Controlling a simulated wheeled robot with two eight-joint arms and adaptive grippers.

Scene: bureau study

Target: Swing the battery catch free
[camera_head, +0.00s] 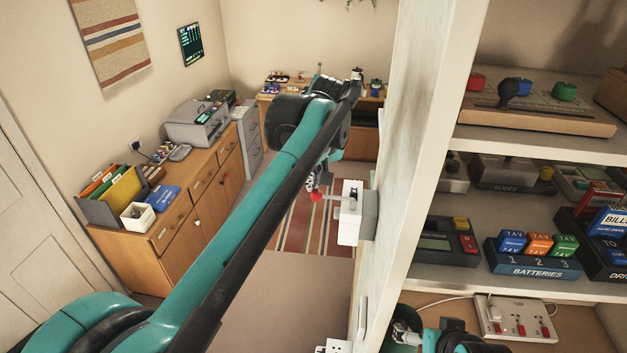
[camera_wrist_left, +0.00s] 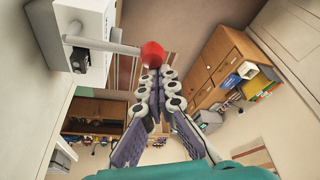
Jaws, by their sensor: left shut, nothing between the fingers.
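The catch is a white box (camera_head: 350,212) on the side of the pale shelf upright, with a thin lever ending in a red knob (camera_head: 316,197). The lever points left, out from the box. In the left wrist view the box (camera_wrist_left: 88,38) is at upper left and the red knob (camera_wrist_left: 153,54) is at the fingertips. My left gripper (camera_head: 317,182) is shut and empty, right by the knob; I cannot tell whether they touch. It also shows in the left wrist view (camera_wrist_left: 157,78). Part of my right gripper (camera_head: 404,336) shows at the bottom; its fingers are unclear.
The shelf unit on the right holds a battery rack (camera_head: 533,268) with blue, orange and green blocks, and a panel with coloured knobs (camera_head: 540,110). A power strip (camera_head: 515,318) lies below. A wooden cabinet (camera_head: 185,225) stands at left.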

